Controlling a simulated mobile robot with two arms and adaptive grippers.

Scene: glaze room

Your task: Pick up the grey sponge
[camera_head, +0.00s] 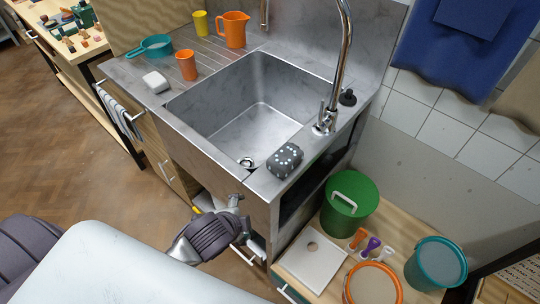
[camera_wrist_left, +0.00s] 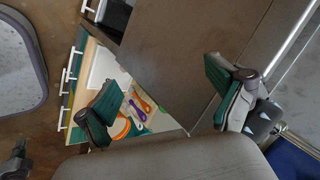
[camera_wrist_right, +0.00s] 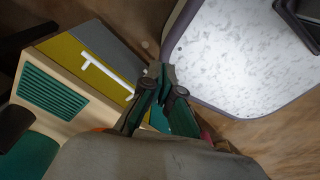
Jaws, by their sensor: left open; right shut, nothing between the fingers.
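The grey sponge (camera_head: 285,160), a dark grey block with pale spots, lies on the front right corner of the steel sink counter, beside the basin. It does not show in either wrist view. My left gripper (camera_head: 237,208) is in front of the sink cabinet, lower than the counter top and to the left of the sponge, apart from it. In the left wrist view its fingers (camera_wrist_left: 165,88) are spread, with nothing between them. My right gripper (camera_wrist_right: 158,78) shows only in its own wrist view, with its fingertips together and empty.
The sink basin (camera_head: 250,110) is empty; a tall tap (camera_head: 338,70) rises behind the sponge. A white block (camera_head: 156,82), cups and a pan stand on the left drainboard. A low table at the right holds a green canister (camera_head: 348,205), tubs and several small tools.

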